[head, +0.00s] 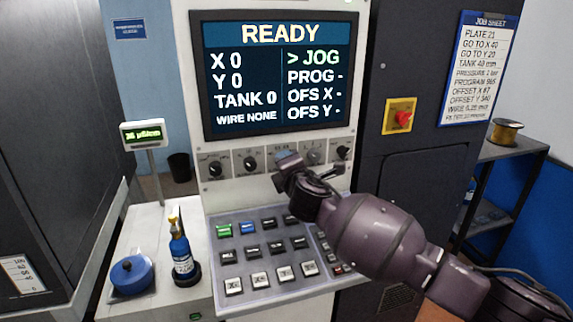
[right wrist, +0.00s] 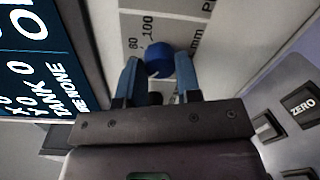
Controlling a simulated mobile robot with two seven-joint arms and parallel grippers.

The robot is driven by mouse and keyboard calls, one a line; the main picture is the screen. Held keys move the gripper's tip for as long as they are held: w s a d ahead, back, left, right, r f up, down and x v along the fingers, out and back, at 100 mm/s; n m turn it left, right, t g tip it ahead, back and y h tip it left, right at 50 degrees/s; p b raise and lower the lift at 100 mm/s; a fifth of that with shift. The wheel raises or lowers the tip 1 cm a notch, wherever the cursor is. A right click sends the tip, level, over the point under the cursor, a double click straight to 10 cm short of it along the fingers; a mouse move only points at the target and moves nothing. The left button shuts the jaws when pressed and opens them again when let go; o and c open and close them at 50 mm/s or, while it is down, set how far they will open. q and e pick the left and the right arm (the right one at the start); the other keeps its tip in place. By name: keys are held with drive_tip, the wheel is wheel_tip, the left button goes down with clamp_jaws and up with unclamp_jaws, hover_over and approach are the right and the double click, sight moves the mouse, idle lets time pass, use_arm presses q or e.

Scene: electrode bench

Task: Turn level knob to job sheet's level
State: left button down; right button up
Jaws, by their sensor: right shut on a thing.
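The level knob (right wrist: 158,58) is a blue round knob on the pale panel in the right wrist view. A printed scale with 60, 100 and mm shows beside it. My right gripper (right wrist: 158,76) has its blue fingers on either side of the knob and is shut on it. In the head view my right gripper (head: 285,158) is at the knob row and hides this knob. The job sheet (head: 481,68) hangs at the upper right and reads TANK 40 mm. The screen (head: 281,72) shows TANK 0. My left gripper is not in view.
Other knobs (head: 250,160) sit close beside in the same row. The keypad (head: 250,230) slopes out just below. A red switch (head: 402,119) is on the dark cabinet. A blue bottle (head: 181,256) and blue round lid (head: 131,274) stand at lower left.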

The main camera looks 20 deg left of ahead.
drive_tip(key=shift+n, duration=0.7)
drive_tip(key=o, duration=0.9)
drive_tip(key=shift+s, duration=0.15)
drive_tip(key=shift+b+v, duration=0.7)
drive_tip(key=shift+v, duration=4.6)
drive_tip(key=shift+r, duration=0.1)
